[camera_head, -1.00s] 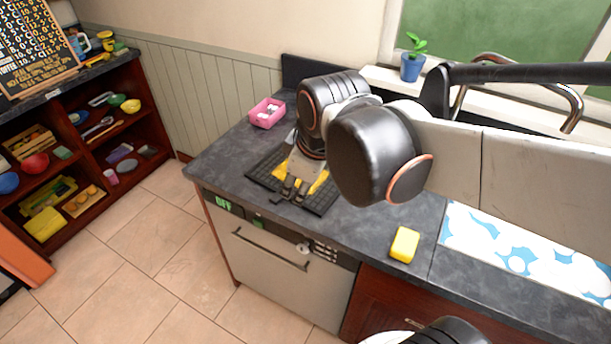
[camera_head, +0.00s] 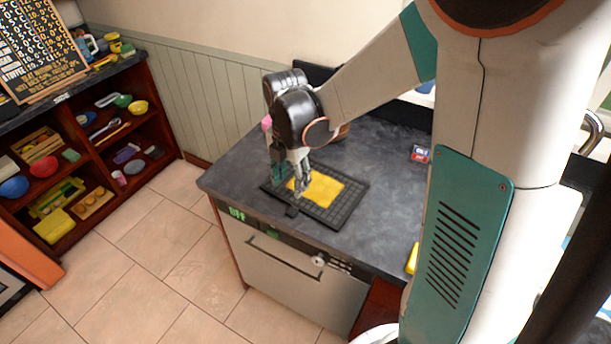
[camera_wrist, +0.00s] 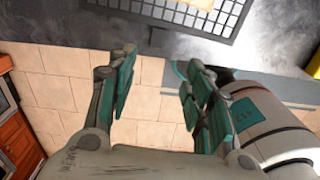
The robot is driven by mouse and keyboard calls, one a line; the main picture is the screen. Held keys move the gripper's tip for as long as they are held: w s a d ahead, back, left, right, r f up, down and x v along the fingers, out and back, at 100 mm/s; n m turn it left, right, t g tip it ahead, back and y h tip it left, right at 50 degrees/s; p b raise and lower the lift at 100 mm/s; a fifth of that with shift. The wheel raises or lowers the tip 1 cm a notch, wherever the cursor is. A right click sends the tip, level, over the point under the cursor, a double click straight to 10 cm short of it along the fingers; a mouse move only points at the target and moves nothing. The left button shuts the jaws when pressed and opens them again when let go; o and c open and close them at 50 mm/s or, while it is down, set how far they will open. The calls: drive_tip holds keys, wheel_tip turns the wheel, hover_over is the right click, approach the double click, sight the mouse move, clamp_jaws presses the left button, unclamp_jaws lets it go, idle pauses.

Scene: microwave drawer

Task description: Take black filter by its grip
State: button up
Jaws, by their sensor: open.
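The black filter (camera_head: 345,213) is a flat dark grid tray on the grey counter, with a yellow patch (camera_head: 323,190) on it. Its grip (camera_head: 291,211) is a small dark tab on its front edge. My gripper (camera_head: 302,191) points down over the filter's left part, close to the grip; the height between them is hard to tell. In the wrist view my gripper (camera_wrist: 162,65) has its fingers apart with nothing between them. The filter (camera_wrist: 225,22) shows there at the top, cut off by the frame, beyond the fingertips.
A yellow sponge (camera_head: 412,258) lies at the front right, partly behind my arm. Below is an appliance with a handle (camera_head: 284,252). Shelves (camera_head: 110,150) stand at the left.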

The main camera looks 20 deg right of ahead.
drive_tip(key=b, duration=0.2)
hover_over(290, 212)
drive_tip(key=f, duration=0.7)
drive_tip(key=shift+s+d+f, duration=0.15)
drive_tip(key=shift+s, duration=0.1)
drive_tip(key=shift+w+a+f+b, duration=0.1)
drive_tip(key=shift+f+b, duration=0.25)
drive_tip(key=shift+f, duration=0.95)
drive_tip(key=shift+w+a+f+b, duration=0.1)
drive_tip(key=shift+f+b, duration=0.25)
drive_tip(key=shift+f, duration=0.95)
clamp_jaws()
